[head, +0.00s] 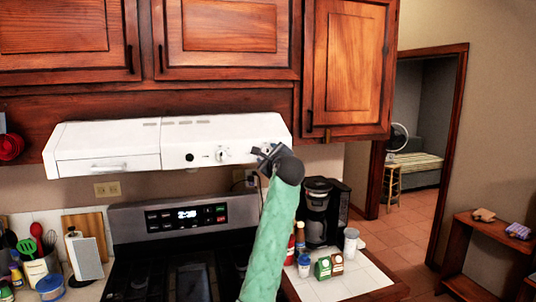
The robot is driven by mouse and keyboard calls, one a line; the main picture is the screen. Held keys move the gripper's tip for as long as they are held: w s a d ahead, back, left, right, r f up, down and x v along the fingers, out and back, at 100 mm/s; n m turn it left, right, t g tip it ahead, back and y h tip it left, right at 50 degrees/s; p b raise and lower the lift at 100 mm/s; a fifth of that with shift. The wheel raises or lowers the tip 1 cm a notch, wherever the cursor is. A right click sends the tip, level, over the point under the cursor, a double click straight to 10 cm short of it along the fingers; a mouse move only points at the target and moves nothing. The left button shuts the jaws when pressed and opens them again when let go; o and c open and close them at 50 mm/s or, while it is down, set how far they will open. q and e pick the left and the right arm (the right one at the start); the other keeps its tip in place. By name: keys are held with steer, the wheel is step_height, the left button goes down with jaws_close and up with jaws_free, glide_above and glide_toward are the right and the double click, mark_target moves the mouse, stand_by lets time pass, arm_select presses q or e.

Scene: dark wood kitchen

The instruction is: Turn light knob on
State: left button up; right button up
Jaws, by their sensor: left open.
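The white range hood (110,139) hangs under the wooden cabinets. Its front panel has a dark round knob or hole (190,157) and a white round knob (222,154) to the right of it. The frames do not show which control is the light knob. My left gripper (262,153), at the end of a green arm, is open at the right end of the hood's front, right of the white knob. It covers that part of the panel, so anything behind it is hidden. I cannot tell if it touches the hood. My right gripper is out of view.
The stove (180,216) with a lit clock is below the hood. A black coffee maker (318,209), jars and small boxes stand on the right counter. Utensils (37,240) stand at the left. A doorway (421,140) opens at the right.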

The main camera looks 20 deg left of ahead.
arm_select(q)
steer(key=c, duration=1)
arm_select(e)
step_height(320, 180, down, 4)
steer(key=b, duration=0.4)
arm_select(q)
steer(key=m+b, duration=0.3)
steer(key=m, duration=0.9)
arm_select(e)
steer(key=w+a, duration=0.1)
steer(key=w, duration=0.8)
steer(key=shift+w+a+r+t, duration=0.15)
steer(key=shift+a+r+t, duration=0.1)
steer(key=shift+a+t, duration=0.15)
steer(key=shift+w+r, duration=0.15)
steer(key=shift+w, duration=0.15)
